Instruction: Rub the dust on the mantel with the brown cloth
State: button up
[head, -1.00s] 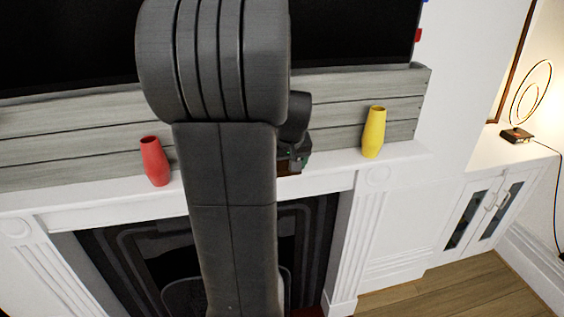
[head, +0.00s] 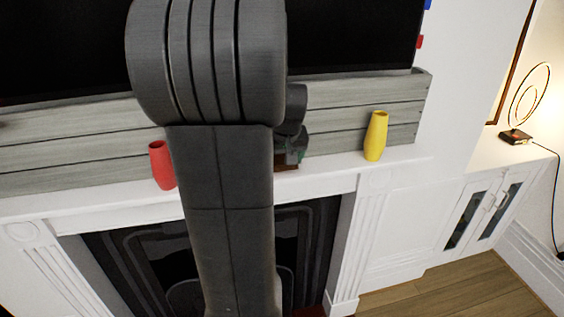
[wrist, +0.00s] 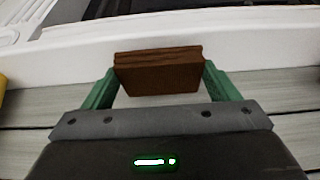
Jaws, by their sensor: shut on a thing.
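The brown cloth (wrist: 158,82) is a folded block between the green fingers of my gripper (wrist: 160,70) in the wrist view. My gripper is shut on it. In the head view my arm hides most of the gripper, and only a small brown edge of the cloth (head: 292,166) shows at the mantel. The white mantel (head: 330,160) runs below the grey boards. The cloth is over or on the mantel top; I cannot tell whether it touches. I cannot make out any dust, and my arm hides the middle of the mantel.
A red vase (head: 162,166) stands on the mantel left of my arm, partly hidden by it. A yellow vase (head: 376,136) stands to the right of my gripper. Grey boards (head: 350,110) and a dark screen (head: 350,40) are behind. The mantel between gripper and yellow vase looks clear.

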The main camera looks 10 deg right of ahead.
jog(key=shift+w+a+r+p, duration=0.1)
jog(key=shift+a+r+p, duration=0.1)
jog(key=shift+r+p, duration=0.6)
jog(key=shift+d+r+p, duration=0.1)
jog(key=shift+r+p, duration=0.45)
jog(key=shift+r, duration=0.95)
